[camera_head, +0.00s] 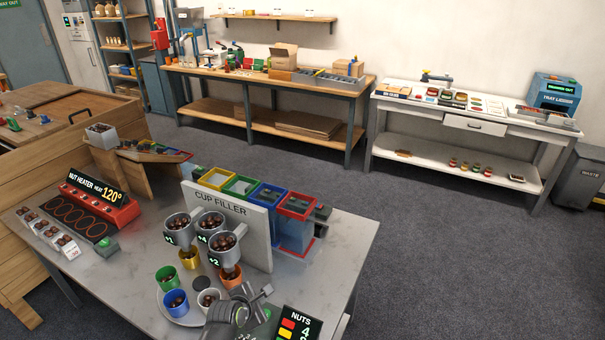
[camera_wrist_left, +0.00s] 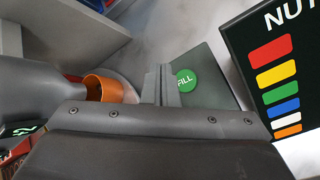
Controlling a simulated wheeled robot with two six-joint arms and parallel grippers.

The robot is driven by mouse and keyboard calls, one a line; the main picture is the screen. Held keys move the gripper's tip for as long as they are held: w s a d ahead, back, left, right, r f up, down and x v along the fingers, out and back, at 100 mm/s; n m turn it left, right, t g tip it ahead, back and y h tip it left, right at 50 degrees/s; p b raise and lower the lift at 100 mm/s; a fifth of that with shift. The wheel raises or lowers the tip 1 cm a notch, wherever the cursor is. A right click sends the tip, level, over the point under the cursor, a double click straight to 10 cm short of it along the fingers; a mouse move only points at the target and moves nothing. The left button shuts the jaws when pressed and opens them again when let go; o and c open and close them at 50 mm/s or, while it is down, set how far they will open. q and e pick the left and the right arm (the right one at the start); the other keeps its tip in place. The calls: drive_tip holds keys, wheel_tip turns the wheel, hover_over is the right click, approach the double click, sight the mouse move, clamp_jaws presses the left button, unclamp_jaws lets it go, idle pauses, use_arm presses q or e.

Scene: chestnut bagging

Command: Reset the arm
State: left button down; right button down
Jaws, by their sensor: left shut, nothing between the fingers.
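My left gripper (camera_head: 262,296) is over the front of the grey table in the head view, next to the cups below the cup filler (camera_head: 258,235). Its fingers are shut with nothing between them. In the left wrist view the finger pair (camera_wrist_left: 160,85) is in front of the green FILL button (camera_wrist_left: 185,81). I cannot tell whether the fingers touch the button. An orange cup (camera_wrist_left: 105,89) is to the left of the fingers. My right gripper is in neither view.
Several coloured cups with nuts stand on a round plate (camera_head: 185,318). The NUTS sign (camera_head: 297,325) stands close to the right of my left gripper. The nut heater (camera_head: 103,205) is at the table's left. The tabletop (camera_head: 345,240) is clear at the right.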

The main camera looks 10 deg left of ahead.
use_arm(q)
drive_tip(key=s+a+r+m+g+y, duration=0.15)
drive_tip(key=s+a+r+m, duration=0.25)
drive_tip(key=s+m, duration=0.6)
drive_tip(key=s+a+r+m+g+y, duration=0.15)
drive_tip(key=s+a+r+m, duration=0.35)
drive_tip(key=s, duration=0.9)
drive_tip(key=s+a+r+m+g+y, duration=0.15)
drive_tip(key=s+a+m, duration=0.25)
drive_tip(key=s+m, duration=0.55)
wheel_tip(320, 180, down, 31)
drive_tip(key=s+a+g+b, duration=0.1)
drive_tip(key=s+g+b, duration=0.15)
drive_tip(key=b, duration=0.35)
drive_tip(key=s+f+b, duration=0.2)
drive_tip(key=s+f, duration=0.5)
drive_tip(key=f, duration=0.3)
drive_tip(key=s+d+f+h+b, duration=0.1)
drive_tip(key=s+f+b, duration=0.1)
drive_tip(key=s+f, duration=0.6)
wheel_tip(320, 180, down, 2)
drive_tip(key=shift+f+n+g+b, duration=0.1)
drive_tip(key=shift+n+g+b, duration=0.2)
drive_tip(key=shift+n+g, duration=0.15)
drive_tip(key=shift+d, duration=0.1)
